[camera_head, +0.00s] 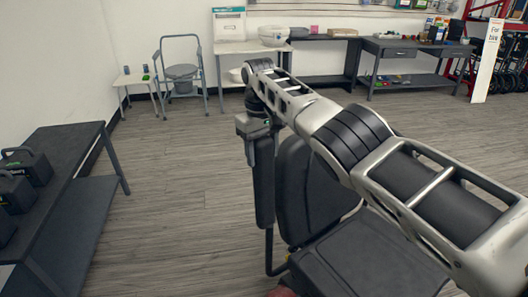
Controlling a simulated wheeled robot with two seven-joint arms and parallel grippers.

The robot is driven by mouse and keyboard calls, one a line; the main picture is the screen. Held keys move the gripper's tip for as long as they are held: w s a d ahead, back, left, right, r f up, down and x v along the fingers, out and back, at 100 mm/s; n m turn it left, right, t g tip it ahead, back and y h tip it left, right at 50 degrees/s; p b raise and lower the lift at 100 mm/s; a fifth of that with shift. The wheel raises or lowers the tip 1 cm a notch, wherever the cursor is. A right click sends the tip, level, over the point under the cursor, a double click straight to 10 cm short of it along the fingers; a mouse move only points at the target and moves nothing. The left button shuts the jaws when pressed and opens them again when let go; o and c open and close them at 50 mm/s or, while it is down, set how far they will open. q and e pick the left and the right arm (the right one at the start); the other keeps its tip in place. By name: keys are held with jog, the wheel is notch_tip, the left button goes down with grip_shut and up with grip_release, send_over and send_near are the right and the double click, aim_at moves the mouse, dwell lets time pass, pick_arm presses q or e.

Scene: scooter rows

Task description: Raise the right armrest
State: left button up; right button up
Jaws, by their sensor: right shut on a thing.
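The scooter's black seat has a backrest (296,190) and a seat cushion (365,262) at the lower middle of the head view. A long dark armrest pad (263,190) stands close to upright just left of the backrest. A thin black tube (269,252) runs from its lower end down to the seat side. My right arm reaches in from the right, over the seat. My right gripper (256,134) is shut on the armrest near its upper end, and its fingers partly hide that end. My left gripper is out of the picture.
A dark table (62,150) with black battery-like boxes (28,165) stands at the left. A commode chair (182,75), a white table (250,47) and grey desks (418,48) line the back wall. The wooden floor (180,190) between is clear.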

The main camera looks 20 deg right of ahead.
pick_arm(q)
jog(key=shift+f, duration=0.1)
pick_arm(e)
jog(key=shift+f, duration=0.2)
jog(key=o, duration=1.4)
jog(key=shift+r, duration=0.1)
